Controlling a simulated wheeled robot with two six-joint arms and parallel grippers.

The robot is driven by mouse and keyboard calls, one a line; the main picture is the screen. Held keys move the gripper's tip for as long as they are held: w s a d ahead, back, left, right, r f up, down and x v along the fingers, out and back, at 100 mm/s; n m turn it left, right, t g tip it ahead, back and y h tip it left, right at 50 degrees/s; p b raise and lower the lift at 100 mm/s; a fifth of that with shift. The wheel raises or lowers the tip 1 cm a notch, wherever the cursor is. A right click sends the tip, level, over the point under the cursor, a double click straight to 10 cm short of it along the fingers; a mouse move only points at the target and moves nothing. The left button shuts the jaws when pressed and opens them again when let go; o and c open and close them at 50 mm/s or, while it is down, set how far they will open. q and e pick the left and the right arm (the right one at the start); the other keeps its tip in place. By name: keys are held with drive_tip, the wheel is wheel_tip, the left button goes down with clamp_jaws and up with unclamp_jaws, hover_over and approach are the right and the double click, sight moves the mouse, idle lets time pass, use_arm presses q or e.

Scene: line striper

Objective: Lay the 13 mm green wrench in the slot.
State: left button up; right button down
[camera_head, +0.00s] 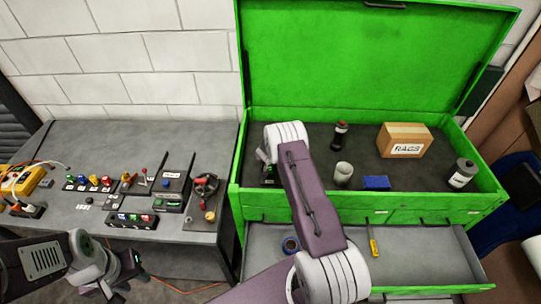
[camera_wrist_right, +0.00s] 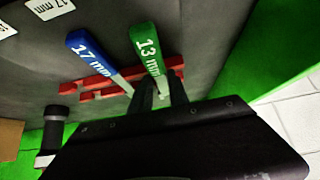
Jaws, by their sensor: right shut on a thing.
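The green wrench marked 13 mm (camera_wrist_right: 149,50) is in the right wrist view, its handle pointing up the picture. My right gripper (camera_wrist_right: 162,92) is shut on its lower part. The blue wrench marked 17 mm (camera_wrist_right: 92,55) lies just left of it. Red holder bars (camera_wrist_right: 104,88) run behind both wrenches; I cannot tell whether the green wrench touches them. White labels, one reading 17 mm (camera_wrist_right: 49,6), lie at the top left; no slot shows clearly. In the head view my right arm hides the wrenches. My left gripper (camera_head: 130,263) is at the lower left, its jaws unclear.
The green tool chest (camera_head: 470,211) has its lid up and a drawer (camera_head: 430,258) pulled out. Inside stand a RAGS box (camera_head: 405,141), a dark bottle (camera_head: 340,136), a pale cup (camera_head: 343,174), a blue block (camera_head: 376,183) and a can (camera_head: 462,174). A grey bench (camera_head: 90,150) holds switches.

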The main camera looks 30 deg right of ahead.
drive_tip(key=shift+s+a+f, duration=0.2)
drive_tip(key=shift+s+f, duration=0.1)
drive_tip(key=shift+f, duration=0.15)
drive_tip(key=shift+r, duration=0.1)
drive_tip(key=shift+w+r+p, duration=0.1)
drive_tip(key=shift+r+p, duration=0.15)
drive_tip(key=shift+p, duration=0.3)
drive_tip(key=shift+d, duration=0.1)
drive_tip(key=shift+w+r, duration=0.15)
drive_tip(key=shift+d, duration=0.1)
drive_tip(key=shift+b, duration=0.5)
drive_tip(key=shift+r, duration=0.1)
